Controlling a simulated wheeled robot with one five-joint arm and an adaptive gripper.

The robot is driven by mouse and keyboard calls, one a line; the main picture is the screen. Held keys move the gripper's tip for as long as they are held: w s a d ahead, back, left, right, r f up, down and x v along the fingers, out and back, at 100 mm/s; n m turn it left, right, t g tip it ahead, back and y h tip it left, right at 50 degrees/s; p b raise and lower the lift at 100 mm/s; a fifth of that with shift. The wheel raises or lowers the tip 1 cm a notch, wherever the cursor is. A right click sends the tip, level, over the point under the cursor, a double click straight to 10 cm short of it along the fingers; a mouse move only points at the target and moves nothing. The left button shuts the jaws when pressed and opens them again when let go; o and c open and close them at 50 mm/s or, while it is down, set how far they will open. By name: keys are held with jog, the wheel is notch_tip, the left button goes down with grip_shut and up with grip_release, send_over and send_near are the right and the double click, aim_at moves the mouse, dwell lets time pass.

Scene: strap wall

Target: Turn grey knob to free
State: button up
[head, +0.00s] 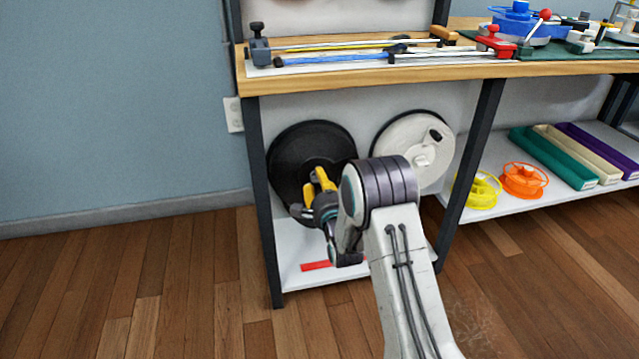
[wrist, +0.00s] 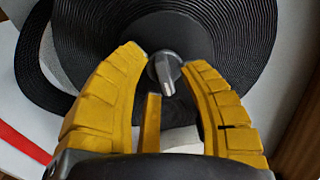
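The grey knob (wrist: 167,72) sits at the centre of the black strap reel (wrist: 215,60), with its raised grip bar tilted slightly off upright. The black reel (head: 290,150) also shows in the head view, under the bench at the left, but its knob is hidden there behind my gripper. My gripper (wrist: 170,58) is open, its yellow fingers on either side of the knob with a gap at each side. In the head view my gripper (head: 319,183) is in front of the black reel. I cannot tell whether a fingertip touches the reel face.
A white reel (head: 412,142) with a dark handle hangs to the right. A dark table leg (head: 262,200) stands at the left. A red strip (head: 316,266) lies on the low white shelf. Yellow (head: 478,190) and orange (head: 524,180) spools sit further right. Open wooden floor lies in front.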

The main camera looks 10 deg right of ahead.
grip_shut()
dwell(0.4)
jog(key=shift+d+r+n, duration=0.1)
jog(key=shift+r+n, duration=0.05)
jog(key=shift+n, duration=4.3)
jog(key=shift+d+r+n, duration=0.1)
jog(key=shift+r+n, duration=0.05)
jog(key=shift+n, duration=4.3)
jog(key=shift+a, duration=0.1)
